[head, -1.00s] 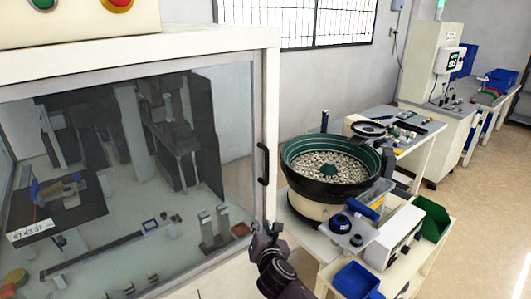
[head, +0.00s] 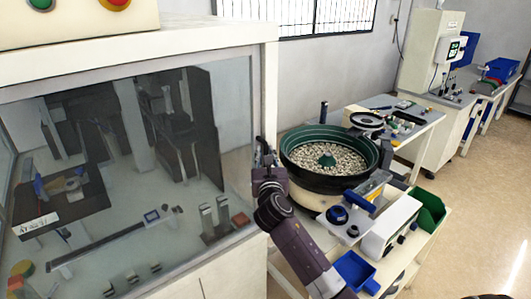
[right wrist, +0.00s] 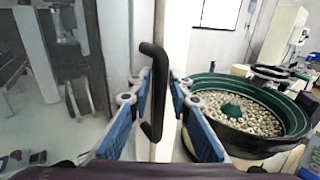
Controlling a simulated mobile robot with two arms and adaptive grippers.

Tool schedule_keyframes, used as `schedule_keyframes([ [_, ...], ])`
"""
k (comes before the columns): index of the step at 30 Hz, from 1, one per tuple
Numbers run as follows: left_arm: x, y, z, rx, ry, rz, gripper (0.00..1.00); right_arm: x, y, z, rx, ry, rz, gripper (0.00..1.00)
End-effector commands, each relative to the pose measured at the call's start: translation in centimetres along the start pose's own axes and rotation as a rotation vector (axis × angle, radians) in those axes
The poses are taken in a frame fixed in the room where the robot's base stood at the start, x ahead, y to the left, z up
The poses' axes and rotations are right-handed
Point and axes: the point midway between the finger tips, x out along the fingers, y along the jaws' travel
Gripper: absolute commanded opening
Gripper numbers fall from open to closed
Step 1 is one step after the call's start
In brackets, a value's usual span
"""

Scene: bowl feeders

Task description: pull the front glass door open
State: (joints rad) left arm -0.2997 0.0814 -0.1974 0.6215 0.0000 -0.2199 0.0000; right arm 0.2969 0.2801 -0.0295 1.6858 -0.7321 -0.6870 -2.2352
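The front glass door (head: 225,185) of the white cabinet fills the left of the head view and looks closed. Its black vertical bar handle (right wrist: 153,92) stands in the middle of the right wrist view, near the door's right edge. My right gripper (head: 263,150) is at the handle and mostly hides it in the head view. In the right wrist view, the blue-padded fingers of my right gripper (right wrist: 160,95) are open, one on each side of the handle, with gaps showing. My left gripper is in neither view.
A green bowl feeder (head: 375,158) full of small pale parts stands on a table just right of the cabinet, close to my right arm. Blue bins (head: 357,272) and a green bin (head: 430,210) are on that table. Free floor lies at the far right.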

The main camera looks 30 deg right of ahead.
Motion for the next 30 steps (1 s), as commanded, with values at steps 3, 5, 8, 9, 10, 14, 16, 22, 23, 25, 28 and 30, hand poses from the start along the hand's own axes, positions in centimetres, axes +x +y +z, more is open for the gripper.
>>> schedule_keyframes([
  [3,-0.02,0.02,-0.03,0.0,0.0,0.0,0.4,0.2,0.02,-0.05,0.0,0.001,0.001,0.18],
  [5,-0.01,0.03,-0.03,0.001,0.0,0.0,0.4,0.2,0.02,-0.06,0.001,0.001,0.001,0.18],
  [8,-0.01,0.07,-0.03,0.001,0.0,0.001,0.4,0.18,0.02,-0.06,0.001,0.001,0.001,0.18],
  [9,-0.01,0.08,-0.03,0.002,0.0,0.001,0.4,0.18,0.02,-0.06,0.001,0.001,0.001,0.15],
  [10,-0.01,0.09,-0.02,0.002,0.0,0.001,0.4,0.18,0.02,-0.06,0.001,0.001,0.001,0.12],
  [14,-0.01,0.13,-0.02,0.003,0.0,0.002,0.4,0.17,0.03,-0.06,0.001,0.001,0.001,0.0],
  [16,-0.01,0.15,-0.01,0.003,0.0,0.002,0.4,0.17,0.03,-0.06,0.001,0.001,0.001,0.0],
  [22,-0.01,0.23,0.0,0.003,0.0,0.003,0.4,0.16,0.03,-0.07,0.001,0.001,0.001,0.0],
  [23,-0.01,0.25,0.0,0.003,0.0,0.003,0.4,0.16,0.03,-0.07,0.001,0.001,0.001,0.0],
  [25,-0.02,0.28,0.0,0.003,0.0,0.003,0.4,0.12,0.05,-0.07,0.001,0.001,0.0,0.0],
  [28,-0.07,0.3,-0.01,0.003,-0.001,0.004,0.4,-0.09,0.13,-0.08,0.002,0.002,-0.002,0.0],
  [30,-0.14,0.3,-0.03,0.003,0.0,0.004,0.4,-0.4,0.24,-0.1,0.002,0.002,-0.007,0.0],
])
